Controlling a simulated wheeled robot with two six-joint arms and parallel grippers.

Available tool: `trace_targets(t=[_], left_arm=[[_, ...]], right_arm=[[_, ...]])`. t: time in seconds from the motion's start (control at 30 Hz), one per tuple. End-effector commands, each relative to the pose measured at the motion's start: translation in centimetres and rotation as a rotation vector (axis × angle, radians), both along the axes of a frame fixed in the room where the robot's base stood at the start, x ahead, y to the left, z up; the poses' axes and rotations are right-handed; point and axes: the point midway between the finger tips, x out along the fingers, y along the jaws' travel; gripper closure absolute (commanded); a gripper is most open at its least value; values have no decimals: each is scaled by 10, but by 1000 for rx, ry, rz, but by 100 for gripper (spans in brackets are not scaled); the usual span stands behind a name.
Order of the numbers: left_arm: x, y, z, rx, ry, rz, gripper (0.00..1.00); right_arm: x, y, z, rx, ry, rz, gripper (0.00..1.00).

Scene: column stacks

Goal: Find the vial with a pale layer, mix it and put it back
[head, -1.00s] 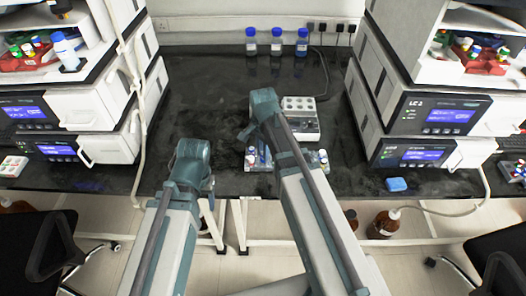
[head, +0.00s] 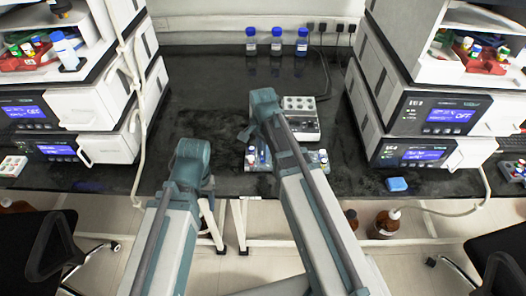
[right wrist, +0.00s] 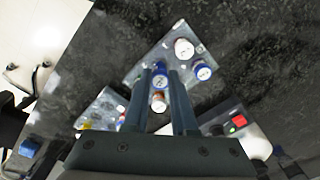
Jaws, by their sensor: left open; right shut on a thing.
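My right gripper (right wrist: 160,72) is shut on a vial with a blue-and-white cap (right wrist: 158,82), seen between its fingers in the right wrist view. The fingers are over the small rack plate (right wrist: 140,72). A reddish cap (right wrist: 158,97) shows below the held one. Liquid and layers in the vials cannot be seen. In the head view my right gripper (head: 262,110) hides part of the rack (head: 315,168). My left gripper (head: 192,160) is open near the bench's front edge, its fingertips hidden.
Blue-capped bottles (head: 276,46) stand at the back. Instrument stacks (head: 110,140) flank the bench on both sides. A blue sponge-like block (head: 397,184) lies at front right. The bench behind my left arm is clear.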

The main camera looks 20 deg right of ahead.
Motion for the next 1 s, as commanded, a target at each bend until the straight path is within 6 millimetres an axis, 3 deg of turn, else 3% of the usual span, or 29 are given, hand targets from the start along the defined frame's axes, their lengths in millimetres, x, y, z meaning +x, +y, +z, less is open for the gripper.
trace_targets(t=[1.0], left_arm=[[0, 0, -8, 0, 0, 0, 39]], right_arm=[[0, 0, -8, 0, 0, 0, 100]])
